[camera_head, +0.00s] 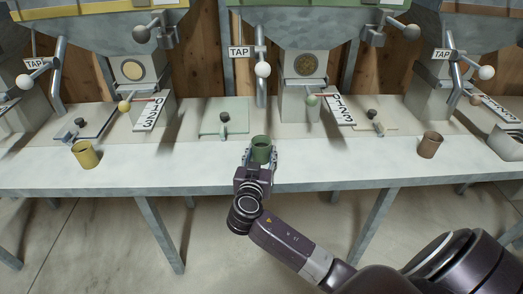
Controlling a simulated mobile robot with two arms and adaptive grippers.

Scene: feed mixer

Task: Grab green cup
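The green cup (261,146) stands upright near the middle of the grey table, below the central machine. My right gripper (261,156) reaches it from the front, with one finger on each side of the cup. The fingers are very close to its sides; I cannot tell whether they touch or press on it. The lower part of the cup is partly hidden by the gripper. My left gripper is not in view.
A yellow cup (86,156) stands at the left and a brown cup (429,146) at the right. Machines with TAP levers (262,70) and hanging labels (150,113) stand behind. The tabletop (345,160) between the green and brown cups is clear.

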